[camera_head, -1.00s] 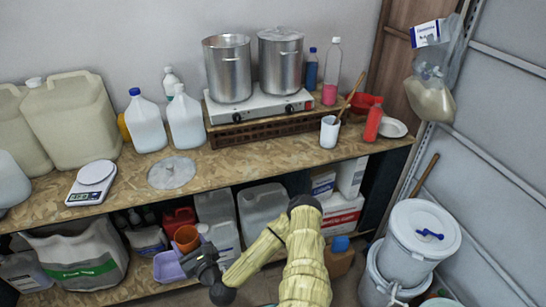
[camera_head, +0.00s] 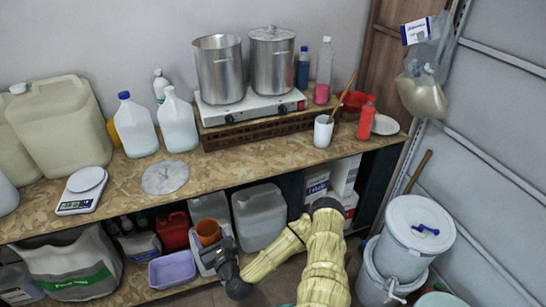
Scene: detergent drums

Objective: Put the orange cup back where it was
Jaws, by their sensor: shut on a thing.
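The orange cup (camera_head: 208,231) is in the lower shelf area below the counter, in front of a pale jug and right of a red can. My gripper (camera_head: 219,243) is shut on the cup, reaching it from the right and below. The cup looks roughly upright. The dark gripper body covers its lower right side, so I cannot see its base or whether it touches anything. A purple tub (camera_head: 172,269) sits to the lower left of the cup, apart from it.
The red can (camera_head: 172,231) stands close left of the cup. A translucent jug (camera_head: 259,217) stands right of my gripper. The wooden counter (camera_head: 245,158) overhangs the shelf. On it are a scale (camera_head: 80,191), a round metal lid (camera_head: 165,177) and a white cup (camera_head: 323,132).

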